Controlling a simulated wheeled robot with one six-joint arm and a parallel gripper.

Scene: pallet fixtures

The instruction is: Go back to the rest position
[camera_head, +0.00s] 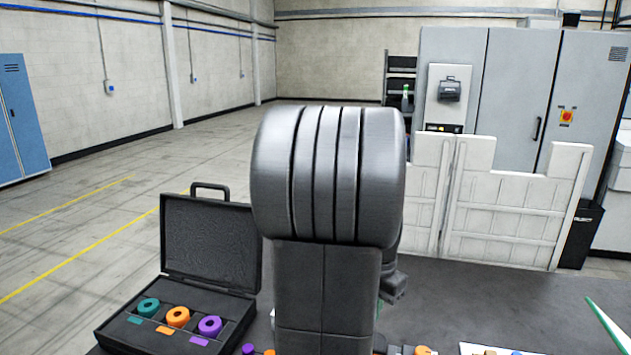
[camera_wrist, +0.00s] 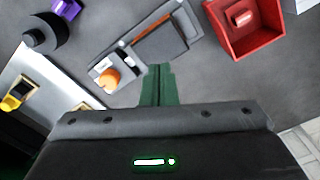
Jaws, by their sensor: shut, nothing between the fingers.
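My gripper (camera_wrist: 160,72) shows in the wrist view as two green fingers pressed together, with nothing between them. It is above the dark table (camera_wrist: 200,78), apart from the objects there. A grey fixture (camera_wrist: 112,57) with an orange round piece (camera_wrist: 107,79) lies just beyond the fingertips to the left. In the head view my own arm fills the middle and hides the fingers and much of the table.
An open black case (camera_head: 210,240) with teal, orange and purple rings stands at the left. A red bin (camera_wrist: 247,51) holds a red piece. White panels (camera_head: 510,200) stand behind the table. A dark round object (camera_wrist: 42,32) lies upper left in the wrist view.

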